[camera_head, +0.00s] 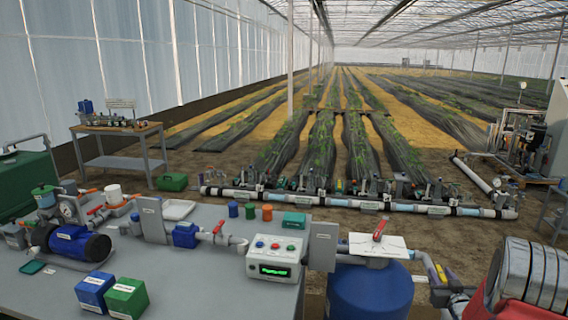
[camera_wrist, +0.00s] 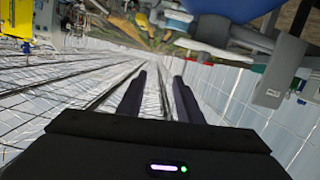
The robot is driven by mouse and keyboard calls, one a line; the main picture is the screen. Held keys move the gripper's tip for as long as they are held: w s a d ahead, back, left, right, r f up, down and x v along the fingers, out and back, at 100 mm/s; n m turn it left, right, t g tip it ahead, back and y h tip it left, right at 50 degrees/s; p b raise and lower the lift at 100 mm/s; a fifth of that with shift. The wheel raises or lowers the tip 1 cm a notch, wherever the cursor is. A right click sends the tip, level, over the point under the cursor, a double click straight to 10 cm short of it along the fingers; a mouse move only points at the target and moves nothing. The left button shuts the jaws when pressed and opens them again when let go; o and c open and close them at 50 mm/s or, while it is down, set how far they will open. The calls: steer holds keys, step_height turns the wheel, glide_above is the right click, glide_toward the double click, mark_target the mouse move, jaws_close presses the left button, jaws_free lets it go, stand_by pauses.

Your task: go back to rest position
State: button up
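My gripper (camera_wrist: 160,75) shows in the wrist view. Its two dark fingers stand apart with a clear gap between them, and nothing is held there. The wrist view looks tilted or upside down, with pale glazing panels behind the fingers and equipment along the top edge. The grey skid table (camera_head: 200,270) there carries a control box (camera_head: 274,257), a blue pump (camera_head: 72,243), and a blue box (camera_head: 94,291) beside a green box (camera_head: 126,297).
A blue tank (camera_head: 368,292) with a red-handled valve (camera_head: 379,229) on top stands right of the table. A white pipe manifold (camera_head: 340,202) crosses the floor ahead. A wooden-topped bench (camera_head: 117,129) stands at back left.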

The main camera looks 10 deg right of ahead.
steer(key=s+a+r+g, duration=0.2)
steer(key=s+a+r, duration=0.2)
steer(key=a+r, duration=0.55)
steer(key=s+a+r+g, duration=0.3)
steer(key=a+r, duration=0.4)
steer(key=a, duration=0.5)
steer(key=s+a+n+g+y, duration=0.1)
steer(key=s+a+g+y, duration=0.1)
steer(key=s+a, duration=0.8)
steer(key=s+a+r+n+g+y, duration=0.1)
steer(key=s+a+g+y, duration=0.1)
steer(key=s+a, duration=0.9)
steer(key=s, duration=0.7)
steer(key=shift+s+r+g+y, duration=0.15)
steer(key=shift+g+y, duration=0.15)
